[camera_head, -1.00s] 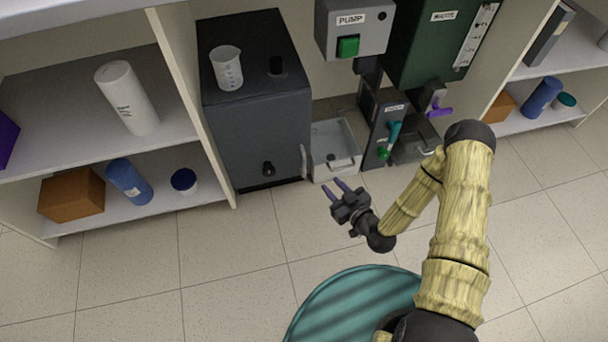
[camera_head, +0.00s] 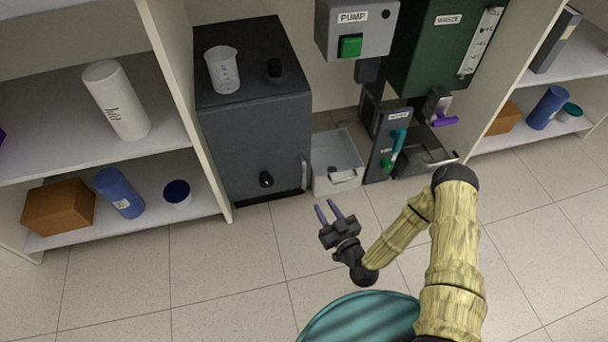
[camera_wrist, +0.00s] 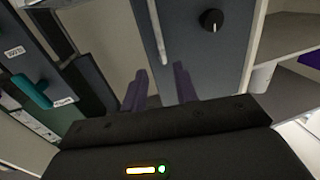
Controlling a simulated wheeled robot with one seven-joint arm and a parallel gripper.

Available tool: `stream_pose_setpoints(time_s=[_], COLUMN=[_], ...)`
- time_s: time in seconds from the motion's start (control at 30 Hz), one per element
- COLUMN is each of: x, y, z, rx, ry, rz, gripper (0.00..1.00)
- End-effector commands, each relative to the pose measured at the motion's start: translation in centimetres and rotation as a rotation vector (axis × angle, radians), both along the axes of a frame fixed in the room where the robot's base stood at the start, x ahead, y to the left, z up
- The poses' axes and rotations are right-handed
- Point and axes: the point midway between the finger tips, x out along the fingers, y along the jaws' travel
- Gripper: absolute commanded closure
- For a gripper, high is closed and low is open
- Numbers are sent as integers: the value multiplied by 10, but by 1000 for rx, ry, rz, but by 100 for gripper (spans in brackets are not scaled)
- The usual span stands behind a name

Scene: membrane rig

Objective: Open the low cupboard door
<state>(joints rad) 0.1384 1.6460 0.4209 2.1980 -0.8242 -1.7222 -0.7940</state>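The low cupboard (camera_head: 240,150) is a dark grey box standing on the floor at centre left. Its door shows closed, with a light vertical handle (camera_head: 304,172) near the right edge and a black knob (camera_head: 266,180) low on the front. In the wrist view the handle (camera_wrist: 158,32) and knob (camera_wrist: 211,20) appear on the grey door (camera_wrist: 200,55), ahead of the fingers. My gripper (camera_head: 327,206) is open and empty, its two purple fingers apart, in front of and slightly right of the handle. The fingers (camera_wrist: 160,88) appear clear of the handle.
A beaker (camera_head: 222,70) stands on the cupboard. A pale open tray (camera_head: 337,165) and a unit with a teal lever (camera_head: 396,142) are just right. The pump box (camera_head: 355,30) hangs above. Shelves (camera_head: 95,160) stand left. Tiled floor (camera_head: 230,260) in front is clear.

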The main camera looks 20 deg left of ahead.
Motion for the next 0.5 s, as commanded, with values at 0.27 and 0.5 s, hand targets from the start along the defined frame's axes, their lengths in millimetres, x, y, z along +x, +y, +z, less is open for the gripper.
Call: stream_pose_setpoints(time_s=[0.27,0.5], x=[37,68], y=[33,63], z=[-4,-3], rx=[1,2], ry=[-4,-4], rz=[0,0], gripper=[71,71])
